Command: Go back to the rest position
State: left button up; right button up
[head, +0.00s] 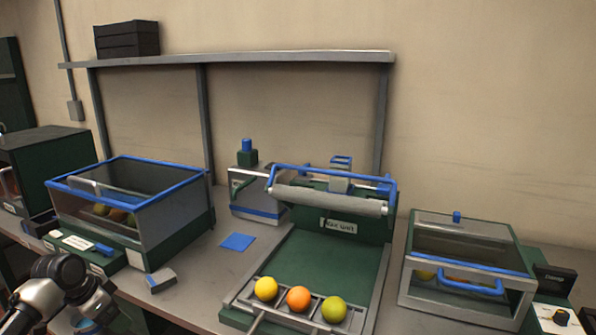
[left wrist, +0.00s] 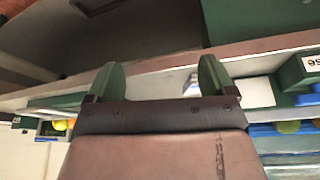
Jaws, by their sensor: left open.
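My left arm shows at the lower left of the head view, near the front of the bench. My left gripper (left wrist: 160,80) shows in the left wrist view with its two green fingers apart and nothing between them. It is clear of the fruit. A yellow fruit (head: 266,288), an orange one (head: 298,299) and a green one (head: 334,309) sit in a row on the front rack of the green wax unit (head: 325,258). My right gripper is in neither view.
A blue-rimmed clear bin (head: 172,205) with fruit inside stands at the left. A lidded glass-topped box (head: 460,245) stands at the right. A blue square (head: 238,242) and a small grey block (head: 161,281) lie on the bench. A shelf (head: 240,59) runs along the wall.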

pick_arm(q)
jog(key=s+d+f+n+y+p, duration=0.1)
jog(key=s+f+n, duration=0.1)
jog(key=f, duration=0.8)
jog(key=s+d+f+n+y, duration=0.1)
jog(key=s+f, duration=0.2)
jog(key=f, duration=0.7)
jog(key=s+d+f+n+p, duration=0.1)
jog(key=s+d+f+n, duration=0.15)
jog(key=s+f, duration=1.05)
jog(key=s+d+f, duration=0.4)
jog(key=s+f, duration=0.1)
jog(key=s, duration=0.6)
jog(key=s+d+f+g+p, duration=0.1)
jog(key=s+d+f, duration=0.3)
jog(key=s, duration=0.7)
jog(key=s+d+f+g+p, duration=0.1)
jog(key=s+d+f, duration=0.4)
jog(key=s, duration=0.6)
jog(key=shift+s+f+m+y, duration=0.3)
jog(key=shift+f+m+y, duration=0.1)
jog(key=shift+f, duration=0.4)
jog(key=shift+d, duration=0.1)
